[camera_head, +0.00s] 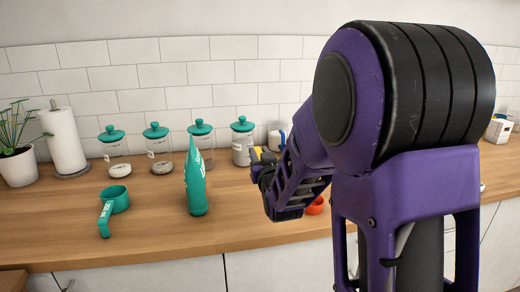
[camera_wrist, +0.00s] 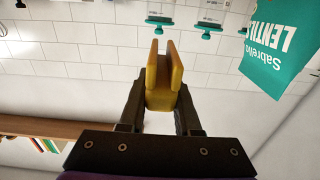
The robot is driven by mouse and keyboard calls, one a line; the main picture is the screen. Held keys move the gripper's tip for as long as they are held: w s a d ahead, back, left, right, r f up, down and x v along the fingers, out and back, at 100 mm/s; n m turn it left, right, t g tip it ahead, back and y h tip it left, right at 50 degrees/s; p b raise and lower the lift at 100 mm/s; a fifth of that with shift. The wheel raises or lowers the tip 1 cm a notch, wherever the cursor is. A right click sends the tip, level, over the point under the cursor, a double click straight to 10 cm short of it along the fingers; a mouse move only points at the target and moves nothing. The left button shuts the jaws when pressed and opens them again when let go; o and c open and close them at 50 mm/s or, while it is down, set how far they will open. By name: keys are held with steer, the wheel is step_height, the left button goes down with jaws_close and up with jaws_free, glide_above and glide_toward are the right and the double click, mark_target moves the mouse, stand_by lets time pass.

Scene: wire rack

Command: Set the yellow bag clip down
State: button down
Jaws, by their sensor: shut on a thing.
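The yellow bag clip (camera_wrist: 165,85) is held between the two fingers of my gripper (camera_wrist: 161,105) in the wrist view, and the fingers are shut on it. Its two prongs point away from my gripper. In the head view my gripper (camera_head: 264,165) is above the wooden counter, right of the teal bag, and a small bit of the yellow clip (camera_head: 256,154) shows at its tip. Most of the clip is hidden there by my gripper.
A teal bag (camera_head: 195,180) stands on the counter (camera_head: 155,235), with a teal measuring cup (camera_head: 115,200) left of it. Several teal-lidded jars (camera_head: 158,150) line the back wall. An orange-red item (camera_head: 315,206) lies near my gripper. Bare counter lies in front of the bag.

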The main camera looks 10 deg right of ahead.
steer(key=shift+f+b, duration=0.15)
steer(key=shift+b, duration=0.5)
steer(key=shift+f+b, duration=1.15)
steer(key=shift+f, duration=6)
steer(key=shift+f, duration=0.2)
steer(key=shift+f, duration=0.55)
steer(key=c, duration=0.5)
jaws_free()
steer(key=shift+c, duration=0.2)
